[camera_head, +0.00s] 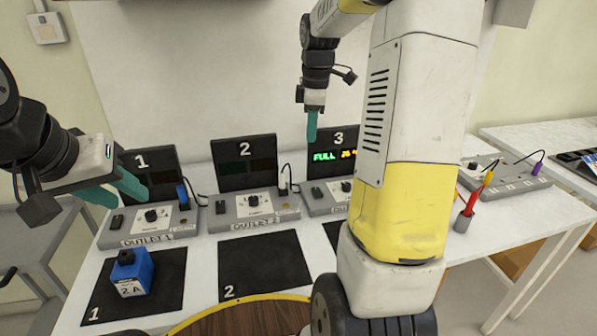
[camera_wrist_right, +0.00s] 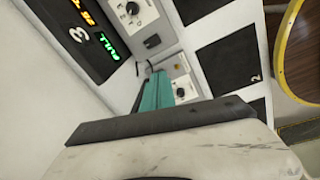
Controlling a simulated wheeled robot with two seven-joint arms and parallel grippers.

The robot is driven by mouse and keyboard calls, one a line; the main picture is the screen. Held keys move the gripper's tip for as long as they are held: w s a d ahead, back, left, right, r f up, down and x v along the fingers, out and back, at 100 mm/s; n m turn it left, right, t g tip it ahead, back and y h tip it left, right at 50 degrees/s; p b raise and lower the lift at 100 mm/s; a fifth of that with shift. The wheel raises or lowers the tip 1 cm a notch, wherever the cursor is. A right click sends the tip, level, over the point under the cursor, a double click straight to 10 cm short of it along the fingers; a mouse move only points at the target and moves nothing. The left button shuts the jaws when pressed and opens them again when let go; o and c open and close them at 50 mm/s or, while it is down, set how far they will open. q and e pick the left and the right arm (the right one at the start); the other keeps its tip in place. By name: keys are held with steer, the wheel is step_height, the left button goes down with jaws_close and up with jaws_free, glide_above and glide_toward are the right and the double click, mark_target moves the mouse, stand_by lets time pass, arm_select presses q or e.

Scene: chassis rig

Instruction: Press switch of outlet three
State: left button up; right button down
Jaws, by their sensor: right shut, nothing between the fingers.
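Outlet three has a dark display (camera_head: 333,157) with a white 3, green FULL and an orange reading. Its grey box (camera_head: 325,205) carries a black switch (camera_head: 317,193) and a knob, and my right arm covers its right part. In the right wrist view the display (camera_wrist_right: 88,35) is upper left and the switch (camera_wrist_right: 152,41) shows beside the box's knob. My right gripper (camera_head: 312,138) is shut and empty, pointing down above the box, in front of the display's upper left. Its teal fingers (camera_wrist_right: 156,92) are together. My left gripper (camera_head: 132,198) is open, near outlet one.
Outlet one (camera_head: 140,238) and outlet two (camera_head: 225,223) stand to the left with dark screens. A blue battery (camera_head: 142,272) sits on mat 1. Mat 2 (camera_head: 265,265) is bare.

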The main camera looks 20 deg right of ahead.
mark_target(315, 188)
steer(key=w+d+f+n+g, duration=0.1)
steer(key=w+d+f+n, duration=0.2)
steer(key=w+f, duration=0.1)
steer(key=shift+w+d+f, duration=0.2)
steer(key=shift+f, duration=0.6)
step_height(315, 188, down, 14)
